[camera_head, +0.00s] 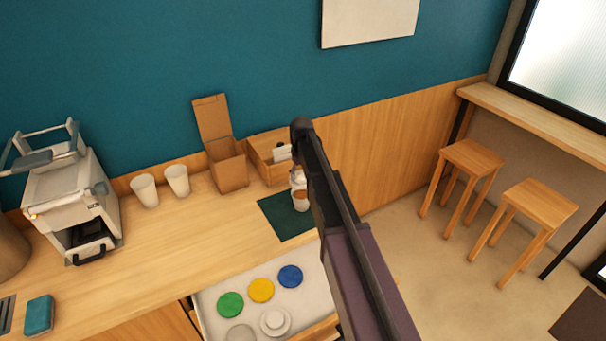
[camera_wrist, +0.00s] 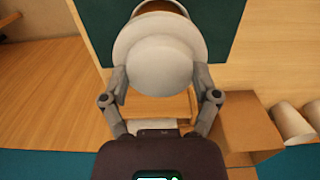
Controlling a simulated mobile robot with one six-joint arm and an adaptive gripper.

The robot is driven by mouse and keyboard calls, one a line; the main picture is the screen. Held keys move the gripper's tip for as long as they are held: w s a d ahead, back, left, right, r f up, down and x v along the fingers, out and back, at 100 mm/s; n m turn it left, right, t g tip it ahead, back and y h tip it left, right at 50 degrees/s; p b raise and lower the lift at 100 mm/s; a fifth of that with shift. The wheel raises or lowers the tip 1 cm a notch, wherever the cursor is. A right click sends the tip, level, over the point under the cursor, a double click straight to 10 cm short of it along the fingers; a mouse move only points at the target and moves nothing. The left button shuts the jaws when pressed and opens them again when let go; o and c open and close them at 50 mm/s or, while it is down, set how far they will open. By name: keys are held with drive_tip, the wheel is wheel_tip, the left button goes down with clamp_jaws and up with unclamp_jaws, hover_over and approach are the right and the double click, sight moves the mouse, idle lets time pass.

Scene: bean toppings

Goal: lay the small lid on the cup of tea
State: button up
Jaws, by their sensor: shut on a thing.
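My gripper (camera_wrist: 163,88) is shut on the small white lid (camera_wrist: 157,62), with a grey finger on either side of it. The cup of tea (camera_head: 301,203) stands on the dark green mat (camera_head: 277,222) at the counter's right end. In the wrist view the lid overlaps the cup and hides most of it. Only part of the brown tea (camera_wrist: 160,7) and the rim shows past the lid. In the head view my arm hides most of the gripper. I cannot tell whether the lid touches the cup.
An open drawer below the counter holds green (camera_head: 230,305), yellow (camera_head: 261,290) and blue (camera_head: 290,276) lids, plus paler round ones (camera_head: 275,321). An open cardboard box (camera_head: 228,170), a wooden box (camera_head: 266,165) and two white cups (camera_head: 177,181) stand along the wall. The counter's middle is clear.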

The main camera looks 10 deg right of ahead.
drive_tip(key=shift+f+b, duration=2.2)
drive_tip(key=shift+f, duration=0.3)
drive_tip(key=shift+f+b, duration=0.4)
drive_tip(key=shift+b, duration=0.05)
idle(0.9)
drive_tip(key=o, duration=0.5)
drive_tip(key=shift+s, duration=0.1)
drive_tip(key=shift+r, duration=0.15)
drive_tip(key=shift+r+p, duration=3.4)
drive_tip(key=shift+p, duration=0.15)
